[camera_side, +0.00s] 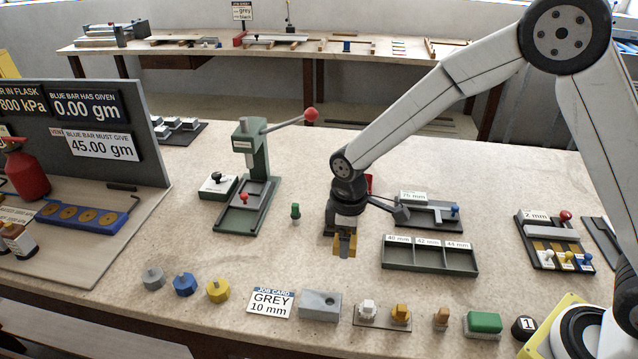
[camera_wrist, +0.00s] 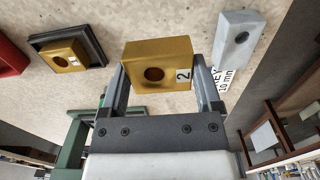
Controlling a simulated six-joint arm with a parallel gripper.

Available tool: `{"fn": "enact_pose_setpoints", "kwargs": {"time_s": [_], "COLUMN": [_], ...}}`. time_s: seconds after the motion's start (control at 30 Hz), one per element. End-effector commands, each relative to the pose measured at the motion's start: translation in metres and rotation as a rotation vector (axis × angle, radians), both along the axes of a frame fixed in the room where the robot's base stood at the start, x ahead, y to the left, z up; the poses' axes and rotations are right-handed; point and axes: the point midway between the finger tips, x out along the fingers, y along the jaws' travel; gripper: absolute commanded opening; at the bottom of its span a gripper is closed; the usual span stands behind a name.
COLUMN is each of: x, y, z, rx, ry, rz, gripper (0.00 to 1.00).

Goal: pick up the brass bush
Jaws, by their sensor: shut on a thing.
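The brass bush (camera_wrist: 172,58) is a squarish gold block with a dark round hole and a label reading 2, seen large in the wrist view. My gripper (camera_wrist: 160,80) is shut on it, with one finger against each side. In the side view my gripper (camera_side: 345,240) points down near the middle of the bench, left of the three-part green tray. The bush shows there as a small yellow shape (camera_side: 345,246) between the fingers. Its underside is hidden, and I cannot tell its exact height above the bench.
The green tray (camera_side: 432,268) marked 40, 42 and 44 mm is close on the right. A green lever press (camera_side: 247,180) stands at the back left. Another gold block (camera_wrist: 62,58) sits on a dark base.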

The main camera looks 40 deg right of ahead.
Motion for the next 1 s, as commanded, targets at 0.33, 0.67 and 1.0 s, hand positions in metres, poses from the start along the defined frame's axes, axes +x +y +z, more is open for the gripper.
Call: {"fn": "enact_pose_setpoints", "kwargs": {"time_s": [0.33, 0.67, 1.0], "x": [-0.049, -0.085, -0.097], "y": [-0.010, -0.018, -0.020], "z": [0.030, 0.046, 0.051], "rx": [0.001, 0.001, 0.000], "ry": [-0.003, -0.002, -0.001], "rz": [0.001, 0.000, 0.000], "gripper": [0.13, 0.13, 0.13]}}
